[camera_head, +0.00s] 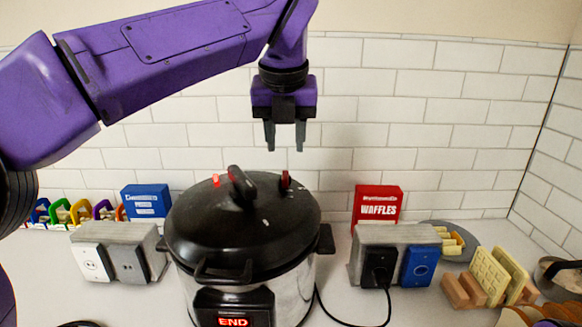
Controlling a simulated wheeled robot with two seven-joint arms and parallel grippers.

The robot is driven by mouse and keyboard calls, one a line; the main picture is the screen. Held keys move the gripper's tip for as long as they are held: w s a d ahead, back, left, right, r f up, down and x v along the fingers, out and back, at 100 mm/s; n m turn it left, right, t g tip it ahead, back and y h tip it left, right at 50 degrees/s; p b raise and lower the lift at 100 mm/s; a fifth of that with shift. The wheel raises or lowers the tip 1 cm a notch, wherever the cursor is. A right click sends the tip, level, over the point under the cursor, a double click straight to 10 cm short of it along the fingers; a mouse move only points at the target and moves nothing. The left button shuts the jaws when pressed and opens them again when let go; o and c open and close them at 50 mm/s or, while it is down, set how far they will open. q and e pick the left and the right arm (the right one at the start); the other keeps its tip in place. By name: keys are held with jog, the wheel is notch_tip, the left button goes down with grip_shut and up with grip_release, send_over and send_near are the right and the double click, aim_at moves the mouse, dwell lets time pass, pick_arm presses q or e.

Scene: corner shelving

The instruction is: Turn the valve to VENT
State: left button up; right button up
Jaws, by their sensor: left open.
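A pressure cooker (190,237) with a black lid and a shiny metal body stands on the counter at centre left. A small dark red and black piece (285,180), which looks like the valve, stands up at the back right of the lid. I cannot read its setting. A black lid handle (240,186) stands to its left. My left gripper (285,147) points down above the back of the lid, over the valve-like piece and apart from it. Its fingers are open and empty. My right gripper is not in view.
A grey outlet block (342,262) with a black plug and cord stands right of the cooker; another block (148,262) stands left. Behind are a blue box (146,200) and a red waffles box (377,203). Waffles in a wooden rack (490,278) are at right. A red END display (233,322) glows in front.

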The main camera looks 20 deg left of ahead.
aim_at(285, 178)
pick_arm(q)
jog(key=x, duration=0.9)
jog(key=shift+s+a, duration=0.1)
jog(key=shift+s, duration=0.15)
grip_shut()
